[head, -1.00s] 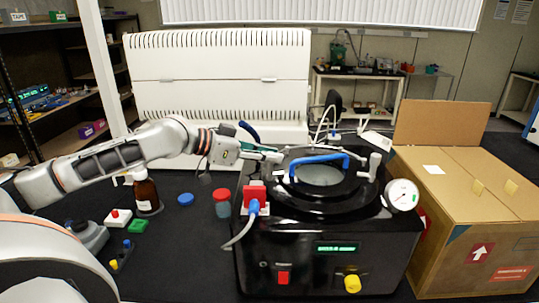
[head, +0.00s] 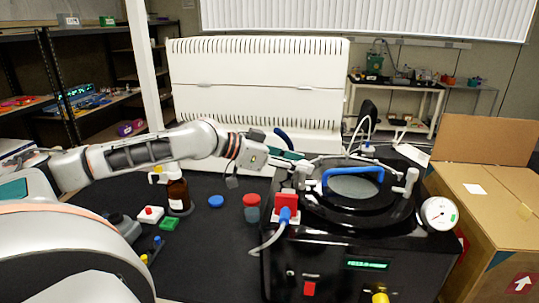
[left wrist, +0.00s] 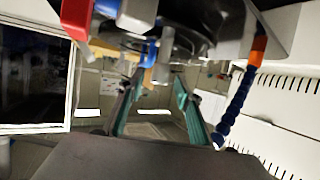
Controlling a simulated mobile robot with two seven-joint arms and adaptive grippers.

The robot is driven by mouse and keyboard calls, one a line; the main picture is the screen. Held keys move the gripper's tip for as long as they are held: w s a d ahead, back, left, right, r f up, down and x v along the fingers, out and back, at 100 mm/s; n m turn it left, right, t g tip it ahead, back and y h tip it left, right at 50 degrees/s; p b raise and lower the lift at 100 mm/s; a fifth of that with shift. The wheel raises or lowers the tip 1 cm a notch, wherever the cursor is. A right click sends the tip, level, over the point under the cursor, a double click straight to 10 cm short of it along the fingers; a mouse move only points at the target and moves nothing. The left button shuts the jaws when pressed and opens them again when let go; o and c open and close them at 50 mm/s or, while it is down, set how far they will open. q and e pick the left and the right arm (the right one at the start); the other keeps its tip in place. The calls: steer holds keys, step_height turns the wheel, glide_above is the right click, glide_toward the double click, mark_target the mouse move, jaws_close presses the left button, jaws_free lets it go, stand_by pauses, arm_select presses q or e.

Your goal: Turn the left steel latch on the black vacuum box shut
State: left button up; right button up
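The black vacuum box (head: 325,250) stands on the dark bench at the right of the head view. Its round lid carries a blue handle (head: 352,171). The left steel latch (head: 300,177) is at the lid's left edge, partly hidden by my gripper and the red fitting. The right latch (head: 405,181) stands at the opposite side. My left gripper (head: 310,162) is at the left latch. In the left wrist view, its teal-padded fingers (left wrist: 159,95) are apart, with a small metal part (left wrist: 161,72) near the tips. Contact cannot be told. My right gripper is not in view.
A red fitting (head: 287,204) with a blue-ended hose is close to the left latch. A dial gauge (head: 439,213) and cardboard box (head: 495,205) are on the right. A brown bottle (head: 178,193) and red-capped jar (head: 252,209) stand left of the vacuum box.

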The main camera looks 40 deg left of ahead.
arm_select(q)
steer(key=v, duration=1)
steer(key=shift+r, duration=0.2)
stand_by(0.6)
steer(key=shift+s+a, duration=0.1)
steer(key=shift+s, duration=0.05)
stand_by(0.5)
